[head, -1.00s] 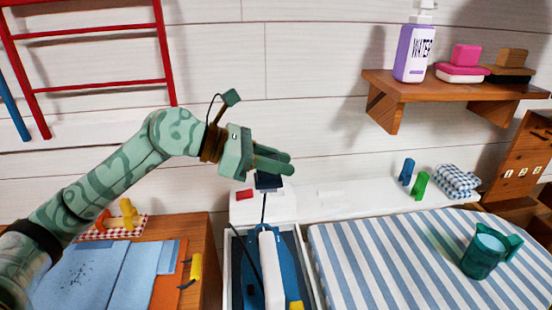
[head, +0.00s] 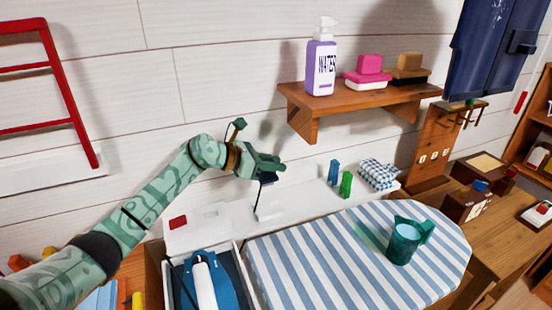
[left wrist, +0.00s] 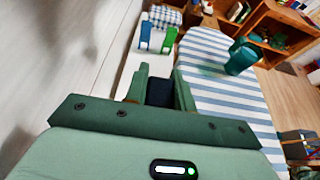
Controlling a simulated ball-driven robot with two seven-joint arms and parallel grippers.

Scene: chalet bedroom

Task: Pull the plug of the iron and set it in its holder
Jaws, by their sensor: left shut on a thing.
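My left gripper (head: 268,166) is shut on the dark navy plug (head: 267,178), which hangs below its fingers over the white ledge. In the left wrist view the plug (left wrist: 160,92) sits between the two green fingers. A white slanted piece (head: 268,205), possibly the holder, stands on the ledge just below the plug; I cannot tell whether they touch. The blue and white iron (head: 205,285) rests in a tray at the left end of the ironing board. Its cord is mostly hidden. My right gripper is out of view.
A blue peg (head: 334,171), a green peg (head: 346,185) and a checked cloth (head: 379,174) stand on the ledge to the right. The striped ironing board (head: 320,255) bears a green mug (head: 404,242).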

